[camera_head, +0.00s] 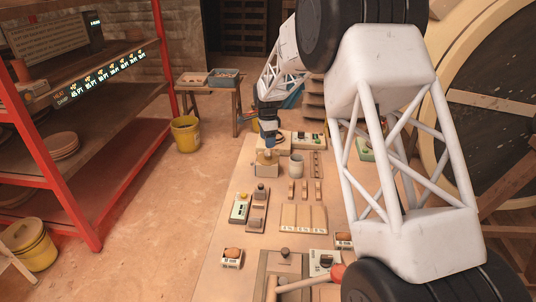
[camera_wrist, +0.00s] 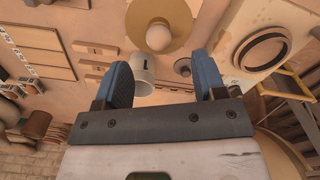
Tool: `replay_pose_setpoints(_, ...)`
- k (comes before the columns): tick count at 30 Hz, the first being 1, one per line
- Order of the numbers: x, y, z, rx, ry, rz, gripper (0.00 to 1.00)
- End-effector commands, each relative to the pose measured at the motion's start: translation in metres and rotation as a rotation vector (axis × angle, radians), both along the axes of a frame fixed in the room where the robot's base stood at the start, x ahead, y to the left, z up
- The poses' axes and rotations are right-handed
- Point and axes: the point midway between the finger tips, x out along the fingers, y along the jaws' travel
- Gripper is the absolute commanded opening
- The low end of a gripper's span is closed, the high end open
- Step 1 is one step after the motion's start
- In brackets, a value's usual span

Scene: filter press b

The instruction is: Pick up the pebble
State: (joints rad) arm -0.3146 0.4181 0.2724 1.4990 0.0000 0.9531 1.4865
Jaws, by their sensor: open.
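A pale, smooth rounded object (camera_wrist: 158,38), the likeliest pebble, sits on a round brass-coloured dish (camera_wrist: 133,22) in the wrist view. I cannot confirm that it is the pebble. A smaller dark round object (camera_wrist: 182,67) lies close by. My gripper (camera_wrist: 166,78) is open, with its two blue fingers spread and nothing held between them. The pale object appears beyond the fingertips, apart from them. In the head view my gripper (camera_head: 269,142) hangs above the far part of the table, over a small wooden stand (camera_head: 266,171); the pale object is not clear there.
A white cup (camera_wrist: 143,75) stands beside the dish, near the left finger in the wrist view; it also shows in the head view (camera_head: 296,167). A device with a dark ring (camera_wrist: 264,51) is at right. Blocks and panels crowd the table (camera_head: 220,270). A red shelf (camera_head: 80,130) stands left.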

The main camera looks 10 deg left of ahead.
Motion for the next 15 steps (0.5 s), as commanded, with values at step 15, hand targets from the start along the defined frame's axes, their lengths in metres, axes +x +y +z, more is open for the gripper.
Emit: replay_pose_setpoints(15, 0.0000, -0.0002, -0.0094, 0.000, -0.001, 0.000, 0.64)
